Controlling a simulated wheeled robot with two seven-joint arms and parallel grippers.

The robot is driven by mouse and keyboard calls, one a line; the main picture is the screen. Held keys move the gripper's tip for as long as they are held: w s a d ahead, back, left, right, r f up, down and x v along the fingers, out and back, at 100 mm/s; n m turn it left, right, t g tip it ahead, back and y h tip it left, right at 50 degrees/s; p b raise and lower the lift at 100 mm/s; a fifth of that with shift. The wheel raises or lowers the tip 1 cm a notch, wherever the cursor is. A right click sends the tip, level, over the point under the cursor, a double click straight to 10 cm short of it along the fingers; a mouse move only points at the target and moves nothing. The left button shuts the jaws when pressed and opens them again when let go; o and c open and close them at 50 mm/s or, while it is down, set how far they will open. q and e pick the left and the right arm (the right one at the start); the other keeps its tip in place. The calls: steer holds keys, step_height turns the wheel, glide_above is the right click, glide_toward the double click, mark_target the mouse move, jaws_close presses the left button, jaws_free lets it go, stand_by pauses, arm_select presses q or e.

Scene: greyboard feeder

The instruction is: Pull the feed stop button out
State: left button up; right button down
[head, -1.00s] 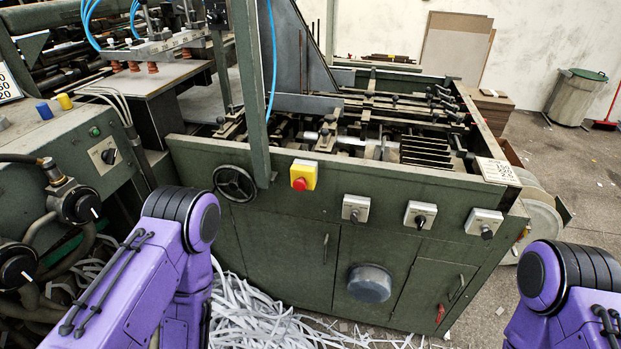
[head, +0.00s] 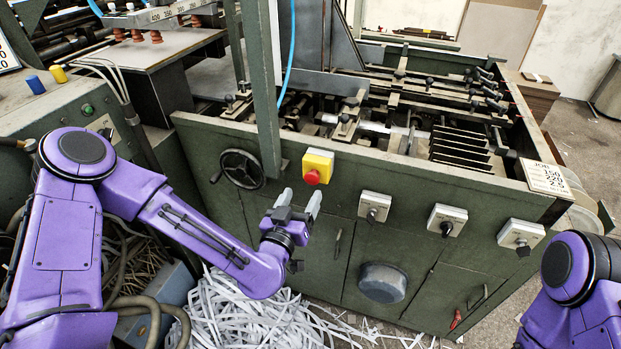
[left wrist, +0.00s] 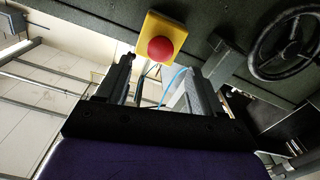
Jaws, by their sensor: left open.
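The feed stop button (head: 312,177) is a red mushroom head on a yellow box (head: 319,161), fixed to the front of the green machine. It also shows in the left wrist view as a red button (left wrist: 161,49) on its yellow box (left wrist: 163,35). My left gripper (head: 300,197) is open and empty, just below and slightly left of the button, with its fingers pointing up at the panel. In the left wrist view the button lies beyond the fingertips (left wrist: 172,68), between them in the picture, apart from both. My right gripper is out of view.
A handwheel (head: 242,169) is left of the yellow box, beside a green post (head: 262,90). Several grey switch boxes (head: 374,207) line the panel to the right. A round grey cover (head: 382,283) sits lower down. Paper strips (head: 245,315) lie on the floor below.

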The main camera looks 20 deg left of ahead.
mark_target(311, 180)
arm_select(q)
steer(key=w+p, duration=0.1)
steer(key=w, duration=0.5)
steer(key=shift+w+d, duration=0.1)
steer(key=shift+w, duration=0.3)
steer(key=shift+c, duration=0.3)
jaws_close()
steer(key=shift+s+f, duration=0.1)
steer(key=shift+s, duration=0.5)
steer(key=shift+o, duration=0.3)
jaws_free()
steer(key=shift+s, duration=0.15)
